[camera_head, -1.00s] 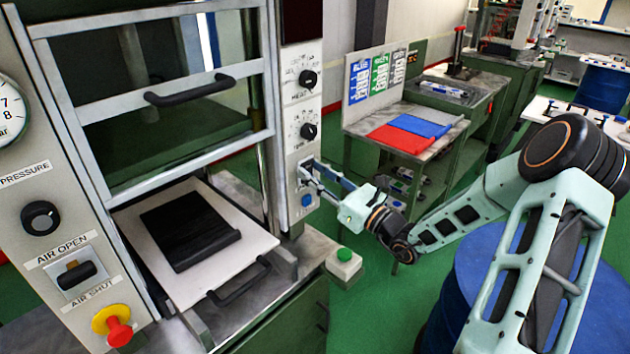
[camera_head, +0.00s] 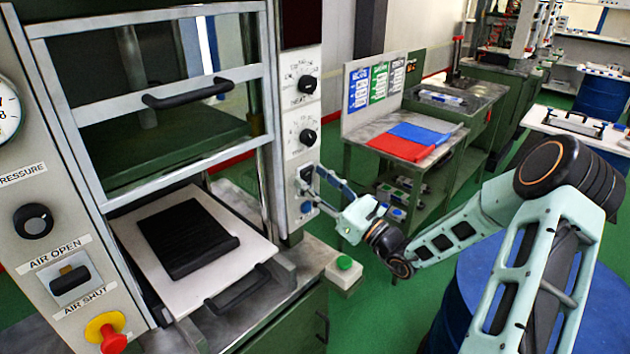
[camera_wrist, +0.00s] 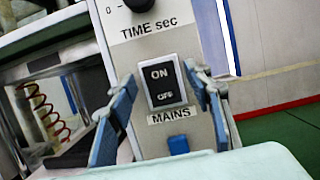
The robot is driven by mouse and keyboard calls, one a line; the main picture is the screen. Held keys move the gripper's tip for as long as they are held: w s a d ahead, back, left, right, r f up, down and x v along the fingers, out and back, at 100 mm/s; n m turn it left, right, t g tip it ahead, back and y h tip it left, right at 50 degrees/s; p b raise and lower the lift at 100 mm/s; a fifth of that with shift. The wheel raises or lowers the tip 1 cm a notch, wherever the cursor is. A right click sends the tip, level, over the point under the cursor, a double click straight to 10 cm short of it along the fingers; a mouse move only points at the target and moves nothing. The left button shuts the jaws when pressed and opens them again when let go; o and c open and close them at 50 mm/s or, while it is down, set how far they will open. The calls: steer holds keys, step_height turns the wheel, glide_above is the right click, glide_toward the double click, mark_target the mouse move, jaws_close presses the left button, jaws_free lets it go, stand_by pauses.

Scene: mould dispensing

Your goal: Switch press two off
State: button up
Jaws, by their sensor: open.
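The press (camera_head: 150,185) stands at the left, and no number on it is readable. Its narrow right-hand panel (camera_head: 297,150) carries the mains switch (camera_head: 306,172). In the wrist view, the switch (camera_wrist: 164,82) is a black rocker in a light frame, marked ON above and OFF below, over a MAINS label. I cannot tell which half is pressed in. My gripper (camera_head: 318,178) is in front of this panel. In the wrist view, my gripper (camera_wrist: 163,78) is open, with one blue-and-grey finger on each side of the switch and nothing between them. Contact with the panel is unclear.
A blue button (camera_wrist: 179,144) sits below the MAINS label. The heat dial (camera_head: 307,84) and time dial (camera_head: 307,137) are above. A green button box (camera_head: 344,272) is below the panel. A table with red and blue sheets (camera_head: 401,147) stands behind my gripper.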

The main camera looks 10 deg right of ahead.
steer(key=v, duration=1.2)
